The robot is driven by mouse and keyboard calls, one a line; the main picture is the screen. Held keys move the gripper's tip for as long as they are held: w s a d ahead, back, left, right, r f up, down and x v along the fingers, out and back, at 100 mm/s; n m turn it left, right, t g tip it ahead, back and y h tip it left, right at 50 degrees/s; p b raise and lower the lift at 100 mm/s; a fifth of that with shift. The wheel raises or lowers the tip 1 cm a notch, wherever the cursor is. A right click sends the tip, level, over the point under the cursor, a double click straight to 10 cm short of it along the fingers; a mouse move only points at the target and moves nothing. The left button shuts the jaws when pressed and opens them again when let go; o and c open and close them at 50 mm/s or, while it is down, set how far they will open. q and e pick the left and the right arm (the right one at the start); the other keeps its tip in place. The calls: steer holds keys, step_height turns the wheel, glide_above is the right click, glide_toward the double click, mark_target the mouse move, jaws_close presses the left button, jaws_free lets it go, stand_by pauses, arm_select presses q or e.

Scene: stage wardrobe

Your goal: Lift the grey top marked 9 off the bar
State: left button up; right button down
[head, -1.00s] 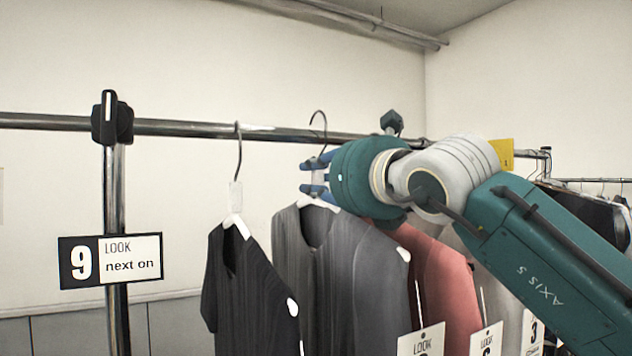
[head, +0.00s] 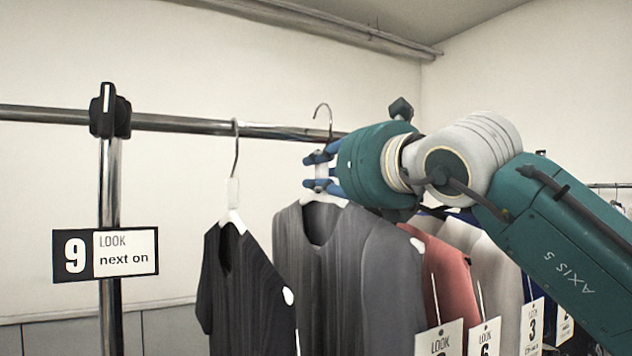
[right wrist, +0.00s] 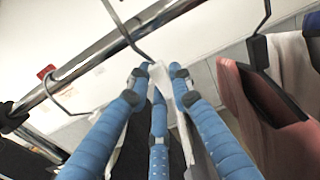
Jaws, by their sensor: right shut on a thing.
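The grey top (head: 340,260) hangs on a white hanger with a wire hook (head: 322,105). The hook's curve stands clearly higher over the chrome bar (head: 180,125) than the neighbouring hook does. My right gripper (head: 318,170) is shut on the hanger's neck, just above the collar. In the right wrist view its blue fingers (right wrist: 158,85) close around the white neck, and the hook (right wrist: 125,28) crosses in front of the bar. A LOOK tag (head: 440,340) hangs low by the grey top's sleeve; its number is cut off. My left gripper is out of view.
A black top (head: 245,290) hangs close on the left. A pink top (head: 450,280) and several pale garments hang close on the right, partly behind my arm. A sign (head: 105,254) reading "9 LOOK next on" is on the rack post (head: 112,190).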

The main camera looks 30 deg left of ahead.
steer(key=shift+b+v, duration=2.15)
steer(key=shift+v, duration=0.6)
